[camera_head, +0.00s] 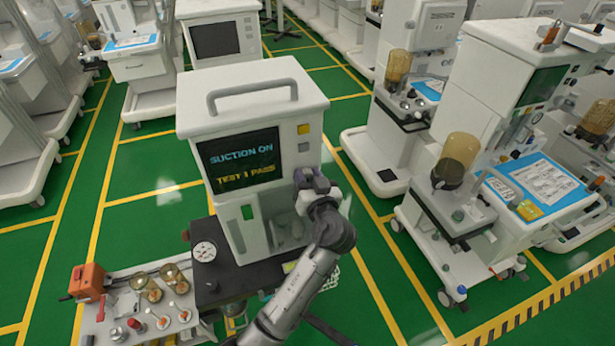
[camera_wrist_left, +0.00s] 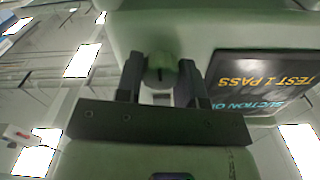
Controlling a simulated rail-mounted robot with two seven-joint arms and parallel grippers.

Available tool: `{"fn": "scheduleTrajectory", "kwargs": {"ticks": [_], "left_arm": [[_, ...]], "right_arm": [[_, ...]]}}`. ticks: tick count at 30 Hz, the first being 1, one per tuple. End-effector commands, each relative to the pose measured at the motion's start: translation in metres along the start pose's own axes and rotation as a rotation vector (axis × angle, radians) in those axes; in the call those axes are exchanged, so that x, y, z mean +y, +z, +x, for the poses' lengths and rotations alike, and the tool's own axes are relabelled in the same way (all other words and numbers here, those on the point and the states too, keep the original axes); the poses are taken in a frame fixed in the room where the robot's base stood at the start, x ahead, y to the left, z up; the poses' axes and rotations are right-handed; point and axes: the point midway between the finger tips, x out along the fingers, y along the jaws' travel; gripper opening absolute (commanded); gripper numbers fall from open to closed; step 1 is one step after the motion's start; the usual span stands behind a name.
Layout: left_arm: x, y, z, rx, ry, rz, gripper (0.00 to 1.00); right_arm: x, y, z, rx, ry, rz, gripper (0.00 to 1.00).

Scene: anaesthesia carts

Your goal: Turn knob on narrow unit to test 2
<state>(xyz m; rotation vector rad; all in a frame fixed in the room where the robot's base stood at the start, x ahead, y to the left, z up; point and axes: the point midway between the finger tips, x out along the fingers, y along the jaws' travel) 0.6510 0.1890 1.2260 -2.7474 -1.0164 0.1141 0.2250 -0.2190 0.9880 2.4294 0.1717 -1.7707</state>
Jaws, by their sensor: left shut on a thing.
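The narrow unit (camera_head: 250,95) is a white box with a grey top handle. It stands on a dark-topped stand in the middle of the head view. Its screen (camera_head: 238,160) reads "SUCTION ON" and "TEST 1 PASS". The screen also shows upside down in the left wrist view (camera_wrist_left: 265,82). My left gripper (camera_head: 312,180) is at the unit's front, right of the screen, and covers the knob in the head view. In the left wrist view its two dark fingers (camera_wrist_left: 160,72) are shut on the green-grey knob (camera_wrist_left: 160,68), one on each side.
A black shelf (camera_head: 255,277) with a round gauge (camera_head: 204,251) lies below the unit. A small side table (camera_head: 120,305) at lower left holds an orange box (camera_head: 88,281) and several small parts. A larger white cart (camera_head: 470,185) stands right, with green floor between.

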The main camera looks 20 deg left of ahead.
Motion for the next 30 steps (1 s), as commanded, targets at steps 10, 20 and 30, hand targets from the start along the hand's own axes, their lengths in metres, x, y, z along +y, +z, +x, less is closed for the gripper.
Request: {"fn": "scheduleTrajectory", "kwargs": {"ticks": [10, 20, 30], "left_arm": [[0.000, 0.000, 0.000, 0.000, 0.000, 0.010, 0.12], [0.000, -0.001, 0.000, -0.001, -0.001, 0.177, 0.12], [0.000, -0.002, 0.000, -0.001, 0.000, 0.498, 0.12]], "right_arm": [[-0.001, 0.000, -0.001, 0.001, -0.003, 0.003, 0.38], [-0.002, -0.003, -0.006, 0.002, -0.007, 0.009, 0.38], [-0.002, -0.007, -0.020, 0.002, -0.006, 0.008, 0.38]]}}
